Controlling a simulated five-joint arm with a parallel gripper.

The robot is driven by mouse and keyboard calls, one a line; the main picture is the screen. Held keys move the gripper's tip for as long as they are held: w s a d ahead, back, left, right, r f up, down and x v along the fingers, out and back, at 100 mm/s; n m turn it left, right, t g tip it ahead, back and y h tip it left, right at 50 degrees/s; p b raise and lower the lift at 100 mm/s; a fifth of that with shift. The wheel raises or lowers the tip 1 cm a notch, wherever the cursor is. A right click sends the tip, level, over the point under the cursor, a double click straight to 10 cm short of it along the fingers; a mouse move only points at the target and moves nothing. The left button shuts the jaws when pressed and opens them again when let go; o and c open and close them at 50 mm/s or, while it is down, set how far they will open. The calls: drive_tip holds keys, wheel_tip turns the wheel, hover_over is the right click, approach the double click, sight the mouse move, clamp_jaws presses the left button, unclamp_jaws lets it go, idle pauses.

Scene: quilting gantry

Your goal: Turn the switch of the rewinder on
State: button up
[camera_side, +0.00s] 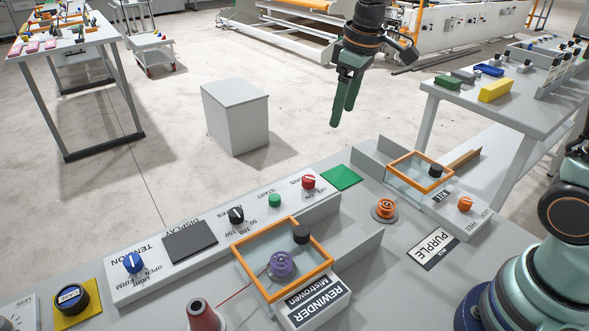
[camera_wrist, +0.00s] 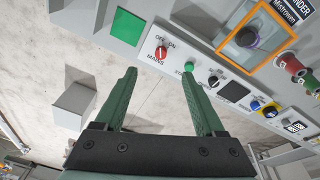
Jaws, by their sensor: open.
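The rewinder's grey control panel (camera_side: 218,240) runs across the front bench. Its red mains switch (camera_side: 308,181) is at the right end, beside the green start button (camera_side: 274,200). In the wrist view the red switch (camera_wrist: 161,53) has OFF and ON printed above it and MAINS below; I cannot tell surely which mark its white line points to. My gripper (camera_side: 343,115) hangs in the air above and behind the panel, fingers downward, open and empty. In the wrist view my gripper (camera_wrist: 159,69) has its fingers spread, with the switch beyond them, apart from both.
The rewinder's orange-framed cover (camera_side: 258,289) and a black dial (camera_side: 236,215) lie left of the switch. A green square (camera_side: 342,177) lies to its right. A second orange-framed box (camera_side: 397,177) stands farther right. A grey block (camera_side: 236,112) stands on the open floor behind.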

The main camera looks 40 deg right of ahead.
sight(308, 178)
drive_tip(key=w+a+f+n+g, duration=0.2)
drive_tip(key=w+f+n, duration=0.1)
drive_tip(key=w+f, duration=0.5)
drive_tip(key=f, duration=1.3)
drive_tip(key=shift+s+a+f, duration=0.1)
drive_tip(key=shift+s+f, duration=0.05)
drive_tip(key=shift+s, duration=0.1)
clamp_jaws()
